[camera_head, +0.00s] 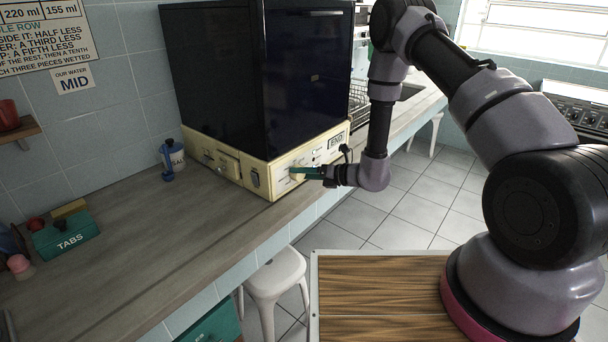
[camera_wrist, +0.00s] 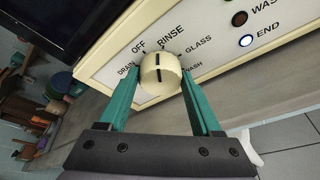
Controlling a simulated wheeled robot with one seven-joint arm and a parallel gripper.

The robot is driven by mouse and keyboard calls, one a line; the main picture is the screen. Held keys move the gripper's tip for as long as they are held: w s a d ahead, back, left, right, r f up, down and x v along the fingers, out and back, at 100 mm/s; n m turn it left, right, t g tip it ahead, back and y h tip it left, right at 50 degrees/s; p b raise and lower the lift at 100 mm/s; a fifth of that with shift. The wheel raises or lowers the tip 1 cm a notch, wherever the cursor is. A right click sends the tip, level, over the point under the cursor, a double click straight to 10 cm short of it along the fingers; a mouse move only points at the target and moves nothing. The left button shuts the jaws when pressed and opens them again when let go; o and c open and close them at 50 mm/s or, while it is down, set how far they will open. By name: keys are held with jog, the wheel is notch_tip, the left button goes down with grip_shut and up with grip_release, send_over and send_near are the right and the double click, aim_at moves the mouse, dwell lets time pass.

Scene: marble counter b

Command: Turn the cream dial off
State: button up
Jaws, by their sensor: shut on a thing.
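The cream dial (camera_wrist: 160,75) is on the front panel of the cream-based machine (camera_head: 230,165) on the counter. In the wrist view it stands between my gripper's (camera_wrist: 160,88) two green fingers, which are shut on its sides. Its dark mark points upward in the picture, close to the gap between the printed OFF (camera_wrist: 138,47) and RINSE (camera_wrist: 171,36); I cannot tell exactly which it meets. DRAIN, GLASS and WASH are also printed around it. In the head view my gripper (camera_head: 305,172) reaches the panel from the right and mostly hides the dial.
The END lamp (camera_wrist: 246,41) glows blue-white; the other lamps look dark. A blue-and-white pot (camera_head: 172,157) stands left of the machine, and a green TABS box (camera_head: 66,237) lies farther left. The counter between them is clear. A white stool (camera_head: 275,278) stands below.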

jog(key=n+h, duration=0.1)
jog(key=n, duration=0.1)
jog(key=n+t+h, duration=0.1)
jog(key=n, duration=0.1)
jog(key=shift+s+a+t, duration=0.1)
jog(key=shift+s+t, duration=0.05)
jog(key=shift+t, duration=0.15)
jog(key=shift+n, duration=0.3)
dwell(0.3)
jog(key=o, duration=1.4)
jog(key=shift+c, duration=0.2)
jog(key=v, duration=1)
jog(key=shift+s+d, duration=0.25)
jog(key=shift+d, duration=0.05)
jog(key=shift+r, duration=0.1)
